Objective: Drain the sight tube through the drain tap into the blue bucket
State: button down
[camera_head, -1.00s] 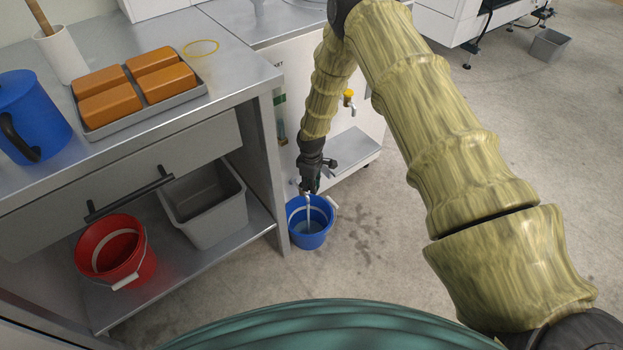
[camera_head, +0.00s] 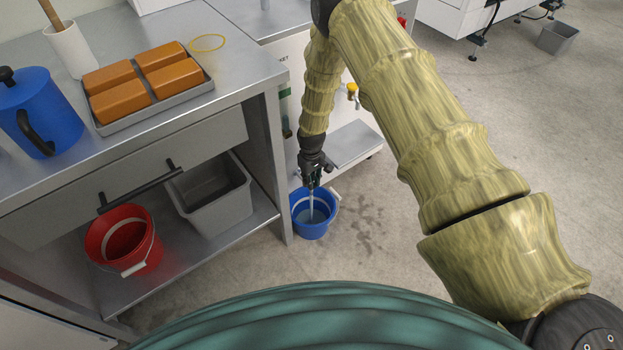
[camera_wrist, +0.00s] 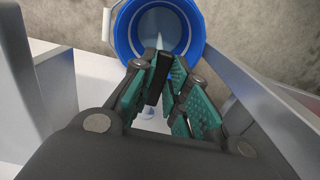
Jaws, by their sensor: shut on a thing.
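The blue bucket (camera_head: 313,222) stands on the floor beside the bench leg, under my gripper (camera_head: 312,176). A pale stream of liquid (camera_head: 311,205) falls into it, and some liquid shows inside. In the wrist view the bucket (camera_wrist: 190,50) is just beyond the fingertips. There my gripper (camera_wrist: 158,85) is shut on a dark lever (camera_wrist: 157,78), which appears to be the drain tap's handle. The tap's body is mostly hidden by the fingers. I cannot clearly make out the sight tube; my arm covers much of the white cabinet front.
A steel bench (camera_head: 228,85) stands left, with a tray of orange blocks (camera_head: 122,96) and a blue jug (camera_head: 45,115). A red bucket (camera_head: 122,240) and grey bin (camera_head: 218,200) sit on its lower shelf. A yellow-handled tap (camera_head: 352,90) is on the cabinet.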

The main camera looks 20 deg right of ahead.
dwell(0.3)
jog(key=c, duration=1.4)
grip_release()
jog(key=shift+r, duration=0.1)
notch_tip(320, 180, up, 12)
jog(key=shift+f, duration=0.1)
